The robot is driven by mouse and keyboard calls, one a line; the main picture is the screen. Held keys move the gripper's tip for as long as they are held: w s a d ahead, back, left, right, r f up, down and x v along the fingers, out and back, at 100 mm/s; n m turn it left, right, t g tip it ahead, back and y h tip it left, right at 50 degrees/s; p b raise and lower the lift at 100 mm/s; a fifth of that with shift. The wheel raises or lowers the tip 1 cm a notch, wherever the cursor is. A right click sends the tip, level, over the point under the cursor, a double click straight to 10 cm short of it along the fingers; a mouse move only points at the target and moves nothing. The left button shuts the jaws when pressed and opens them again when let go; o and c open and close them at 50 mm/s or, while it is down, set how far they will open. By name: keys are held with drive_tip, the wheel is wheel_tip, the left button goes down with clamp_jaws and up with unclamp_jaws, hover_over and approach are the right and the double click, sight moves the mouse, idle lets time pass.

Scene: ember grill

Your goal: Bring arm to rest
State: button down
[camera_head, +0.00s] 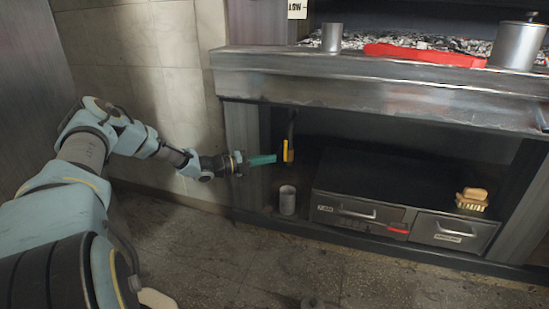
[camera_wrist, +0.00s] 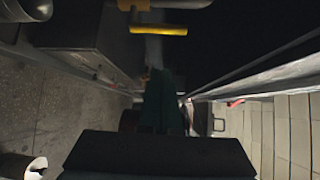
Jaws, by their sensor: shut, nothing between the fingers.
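My gripper (camera_head: 263,160) is shut and empty, its teal fingers together. My arm reaches from the lower left of the head view across to the open bay under the grill. The fingertips point right, toward a hanging tool with a yellow part (camera_head: 287,151); I cannot tell whether they touch it. In the wrist view my teal fingers (camera_wrist: 163,95) are dark and close together. A yellow bar (camera_wrist: 158,30) shows beyond their tips there.
The metal grill ledge (camera_head: 380,85) runs above my gripper. Below are a grey cup (camera_head: 287,200), a drawer unit (camera_head: 365,213) and a brush (camera_head: 472,205). A red object (camera_head: 425,55), a metal cylinder (camera_head: 331,38) and a pot (camera_head: 518,43) are on the grill. The tiled floor (camera_head: 200,250) is mostly clear.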

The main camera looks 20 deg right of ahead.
idle(0.4)
drive_tip(key=s+a+r+m+g+y, duration=0.25)
drive_tip(key=s+a+m+y, duration=0.85)
drive_tip(key=m, duration=0.6)
drive_tip(key=s+a+r+m+t+y, duration=0.1)
drive_tip(key=s+a+r+m+y, duration=0.1)
drive_tip(key=s+a+r+m, duration=0.45)
drive_tip(key=s+a+r+m+t+y, duration=0.1)
drive_tip(key=s+a+m+t+y, duration=0.15)
drive_tip(key=a+m, duration=0.65)
drive_tip(key=s+a+r+m+t+y, duration=0.15)
drive_tip(key=s+a+r+m, duration=0.35)
drive_tip(key=a, duration=0.6)
drive_tip(key=w+p+v, duration=0.3)
drive_tip(key=p+v, duration=1.1)
drive_tip(key=p, duration=0.1)
drive_tip(key=w+r+p+v, duration=0.1)
drive_tip(key=w+p+v, duration=0.2)
drive_tip(key=p+v, duration=1.1)
drive_tip(key=shift+s+d+r+n+g+p, duration=0.2)
drive_tip(key=shift+d+r+n+g+p, duration=0.25)
drive_tip(key=shift+d+p, duration=0.15)
